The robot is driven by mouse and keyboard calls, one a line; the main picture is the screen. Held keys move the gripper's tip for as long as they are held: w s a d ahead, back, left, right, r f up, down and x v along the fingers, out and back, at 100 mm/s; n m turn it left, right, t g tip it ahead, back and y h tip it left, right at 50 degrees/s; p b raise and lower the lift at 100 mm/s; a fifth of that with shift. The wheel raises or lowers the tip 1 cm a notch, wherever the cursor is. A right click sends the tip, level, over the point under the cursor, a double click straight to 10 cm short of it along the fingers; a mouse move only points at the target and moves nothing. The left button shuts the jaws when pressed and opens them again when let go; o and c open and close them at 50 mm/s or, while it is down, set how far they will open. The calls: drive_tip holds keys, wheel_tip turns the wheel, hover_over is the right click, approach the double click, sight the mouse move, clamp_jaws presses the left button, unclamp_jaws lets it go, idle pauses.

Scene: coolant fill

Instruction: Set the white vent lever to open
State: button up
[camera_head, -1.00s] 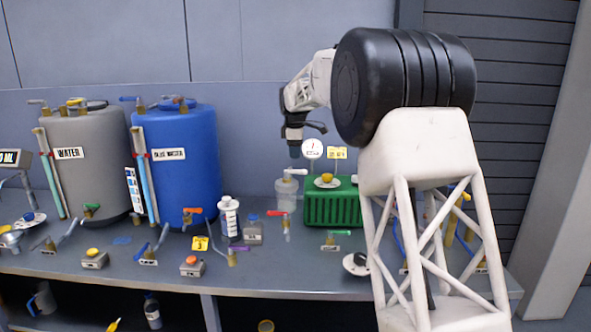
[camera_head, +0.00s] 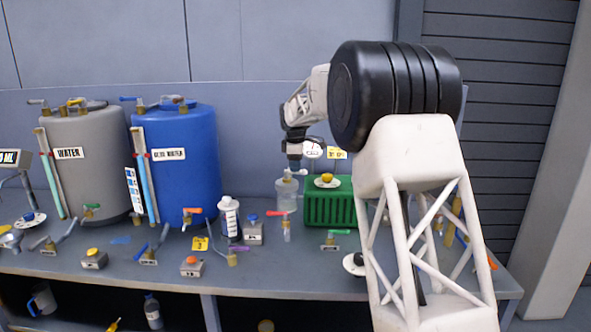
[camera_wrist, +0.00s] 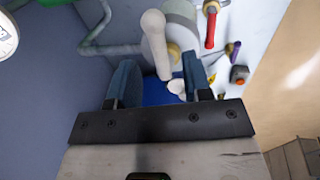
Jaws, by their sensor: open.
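The white vent lever (camera_wrist: 154,38) sits on a brass stem above the pale translucent reservoir (camera_head: 287,194). In the wrist view it runs down the picture, its near end appearing between my fingertips. My gripper (camera_wrist: 160,78) is open, with one blue-grey finger on each side of that end. I see no clear contact. In the head view my gripper (camera_head: 294,163) points down right at the top of the reservoir, and hides most of the lever there.
The green ribbed box (camera_head: 331,208) stands just right of the reservoir. A red lever (camera_head: 276,213) stands in front, a round gauge (camera_head: 313,147) behind. The blue tank (camera_head: 181,190) is to the left. A purple lever (camera_wrist: 235,49) shows in the wrist view.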

drive_tip(key=shift+w+f, duration=0.2)
drive_tip(key=shift+f, duration=0.95)
clamp_jaws()
